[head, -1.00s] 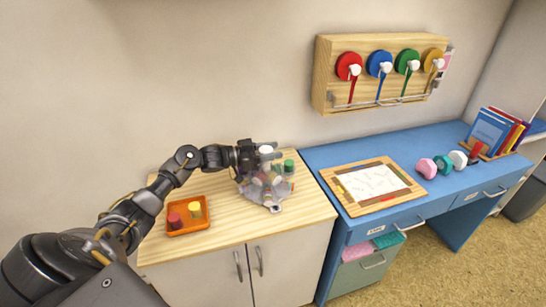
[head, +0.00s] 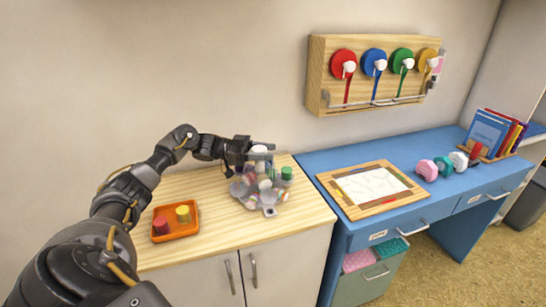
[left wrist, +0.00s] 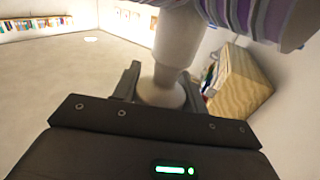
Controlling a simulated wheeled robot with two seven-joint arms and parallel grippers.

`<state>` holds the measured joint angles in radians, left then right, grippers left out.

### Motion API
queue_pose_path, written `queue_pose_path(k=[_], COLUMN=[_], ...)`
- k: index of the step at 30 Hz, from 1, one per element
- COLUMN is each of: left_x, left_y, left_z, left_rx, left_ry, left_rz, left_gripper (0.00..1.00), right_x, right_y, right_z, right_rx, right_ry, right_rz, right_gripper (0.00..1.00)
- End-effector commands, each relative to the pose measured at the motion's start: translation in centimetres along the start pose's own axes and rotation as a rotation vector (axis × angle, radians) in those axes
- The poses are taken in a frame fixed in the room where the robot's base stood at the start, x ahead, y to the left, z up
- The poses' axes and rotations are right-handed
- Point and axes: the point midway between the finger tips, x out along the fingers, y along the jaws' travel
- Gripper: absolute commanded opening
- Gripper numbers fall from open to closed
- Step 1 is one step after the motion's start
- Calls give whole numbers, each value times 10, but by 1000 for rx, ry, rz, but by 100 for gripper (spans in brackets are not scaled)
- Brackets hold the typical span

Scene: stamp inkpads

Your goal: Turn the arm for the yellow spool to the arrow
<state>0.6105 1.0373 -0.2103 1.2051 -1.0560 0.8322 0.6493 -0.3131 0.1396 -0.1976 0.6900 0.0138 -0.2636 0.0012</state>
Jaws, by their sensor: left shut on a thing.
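My left gripper (head: 262,151) is over the wooden cabinet top, at the upper part of a grey cluster (head: 270,210) of small pale and coloured pieces. In the left wrist view it is shut on a white handle (left wrist: 177,45), beneath a purple-striped round thing (left wrist: 262,18). The yellow spool (head: 429,55) looks to be the rightmost of the coloured discs on the wooden wall rack. It has a white knob (head: 433,62) and a thin yellow arm (head: 426,83) pointing down. I cannot make out an arrow. My right gripper is not in view.
An orange tray (head: 177,233) with a red and a yellow cylinder is left of the cluster. A framed board (head: 345,198) lies on the blue desk (head: 310,165). Dumbbell-like pieces (head: 443,166) and books (head: 492,133) stand farther right. The cabinet front is clear.

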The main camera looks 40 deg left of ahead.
Motion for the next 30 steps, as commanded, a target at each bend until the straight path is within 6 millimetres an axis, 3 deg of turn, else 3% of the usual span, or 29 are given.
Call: queue_pose_path(k=[18, 19, 23, 30], left_x=[-6, -6, -6, -6], left_y=[2, 2, 1, 1], left_z=[1, 1, 1, 1], left_rx=[-2, -2, -2, -1], left_ry=[-3, -3, -2, -2], left_rz=[12, 12, 12, 12], left_gripper=[2, 47, 64, 64], right_x=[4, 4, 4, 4], right_y=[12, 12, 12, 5], right_z=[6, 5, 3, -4], right_rx=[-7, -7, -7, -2], right_ry=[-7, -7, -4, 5], right_rz=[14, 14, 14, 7], right_gripper=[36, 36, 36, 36])
